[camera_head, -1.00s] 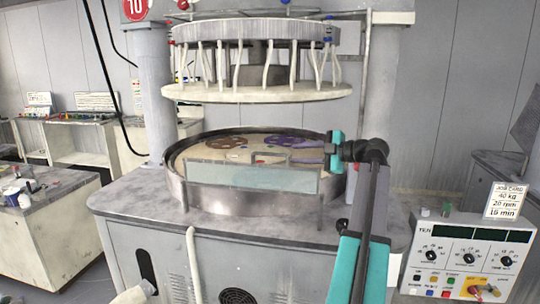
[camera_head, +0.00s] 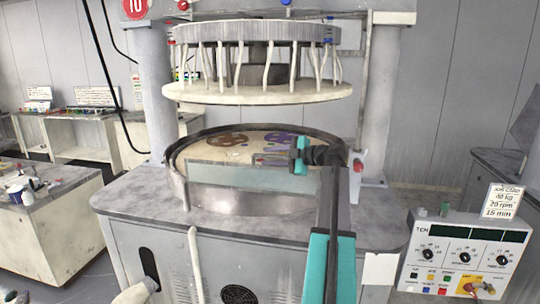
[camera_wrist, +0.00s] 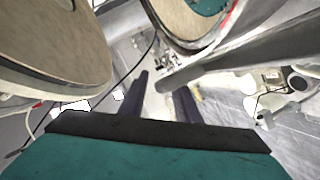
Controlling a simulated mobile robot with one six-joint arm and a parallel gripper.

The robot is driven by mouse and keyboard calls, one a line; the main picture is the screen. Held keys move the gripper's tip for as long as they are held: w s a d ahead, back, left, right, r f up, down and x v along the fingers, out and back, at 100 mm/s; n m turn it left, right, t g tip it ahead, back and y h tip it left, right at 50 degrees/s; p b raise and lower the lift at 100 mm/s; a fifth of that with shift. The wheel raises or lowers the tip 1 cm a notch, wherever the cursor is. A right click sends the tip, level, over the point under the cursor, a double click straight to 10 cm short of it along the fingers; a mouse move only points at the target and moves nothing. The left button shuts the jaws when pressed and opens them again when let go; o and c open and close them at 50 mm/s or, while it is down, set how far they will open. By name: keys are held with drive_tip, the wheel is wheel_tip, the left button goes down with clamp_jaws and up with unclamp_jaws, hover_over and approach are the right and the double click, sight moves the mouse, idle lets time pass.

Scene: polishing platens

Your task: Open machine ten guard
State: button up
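Machine ten's guard (camera_head: 225,177) is a clear, greenish panel standing across the front of the round metal basin (camera_head: 180,185). A small bar handle shows at the guard's top edge, partly hidden by my gripper. My gripper (camera_head: 270,155) reaches in from the right, its fingers pointing left at about the height of the guard's top edge. In the wrist view my gripper's two dark fingers (camera_wrist: 162,95) stand apart with a gap between them. I cannot tell whether the handle lies between them.
A large pale upper plate (camera_head: 255,95) hangs above the basin. Purple and brown discs (camera_head: 228,140) lie on the platen. A control panel (camera_head: 465,255) with knobs and a job card (camera_head: 501,201) stand at the right. A bench (camera_head: 45,225) stands at the left.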

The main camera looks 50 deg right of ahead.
drive_tip(key=shift+w, duration=0.2)
clamp_jaws()
